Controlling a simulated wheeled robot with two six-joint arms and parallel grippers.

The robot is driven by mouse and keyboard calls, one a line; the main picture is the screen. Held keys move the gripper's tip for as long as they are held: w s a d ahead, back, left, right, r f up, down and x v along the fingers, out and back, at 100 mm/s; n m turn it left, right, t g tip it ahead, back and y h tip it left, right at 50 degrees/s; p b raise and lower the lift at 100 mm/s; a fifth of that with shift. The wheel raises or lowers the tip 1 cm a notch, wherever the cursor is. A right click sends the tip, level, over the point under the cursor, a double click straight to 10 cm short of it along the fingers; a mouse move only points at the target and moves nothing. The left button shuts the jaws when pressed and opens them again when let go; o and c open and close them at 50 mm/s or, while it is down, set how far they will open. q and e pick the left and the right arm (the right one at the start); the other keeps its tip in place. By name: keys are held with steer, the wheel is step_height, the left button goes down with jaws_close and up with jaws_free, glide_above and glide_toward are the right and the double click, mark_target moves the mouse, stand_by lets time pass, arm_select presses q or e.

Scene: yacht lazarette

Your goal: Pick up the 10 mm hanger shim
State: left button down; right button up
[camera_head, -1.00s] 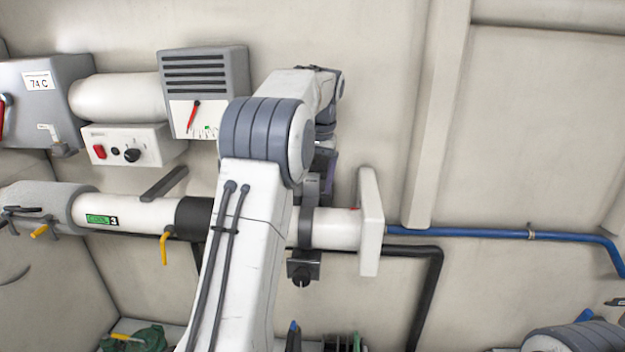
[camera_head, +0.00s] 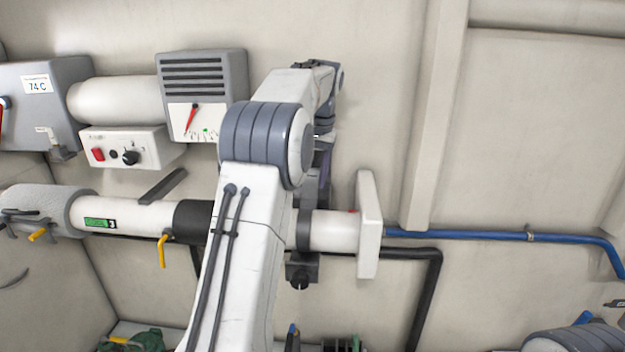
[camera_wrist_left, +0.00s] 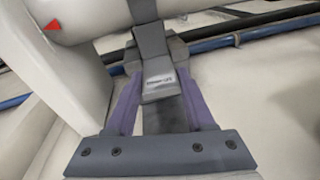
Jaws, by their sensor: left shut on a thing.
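My left gripper (camera_wrist_left: 158,98), with purple fingers, is shut on a small grey labelled piece (camera_wrist_left: 158,84), which looks like the 10 mm hanger shim. The label is too blurred to read. In the head view the purple fingers (camera_head: 324,160) are partly hidden behind my left arm, just above the white pipe (camera_head: 338,230). A dark grey hanger strap (camera_head: 303,232) goes round this pipe, with a block (camera_head: 302,268) below it. In the wrist view the strap (camera_wrist_left: 143,10) runs up close to the held piece; I cannot tell whether they touch. My right gripper is not in view.
A white flange plate (camera_head: 368,225) stands close right of the hanger. A blue pipe (camera_head: 460,234) and a black pipe (camera_head: 432,290) run along the wall. A yellow-handled valve (camera_head: 163,250) and a grey gauge box (camera_head: 205,95) are at left. The wall at right is mostly clear.

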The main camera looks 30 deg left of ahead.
arm_select(q)
steer(key=shift+a+r, duration=0.15)
steer(key=shift+r, duration=0.85)
steer(key=shift+a+r, duration=0.1)
steer(key=shift+r, duration=1.2)
steer(key=shift+d+r, duration=0.15)
steer(key=shift+r, duration=1.3)
steer(key=s+d+b, duration=0.5)
steer(key=s+b, duration=0.5)
steer(key=s, duration=0.1)
steer(key=shift+s+d, duration=0.35)
steer(key=shift+s, duration=0.05)
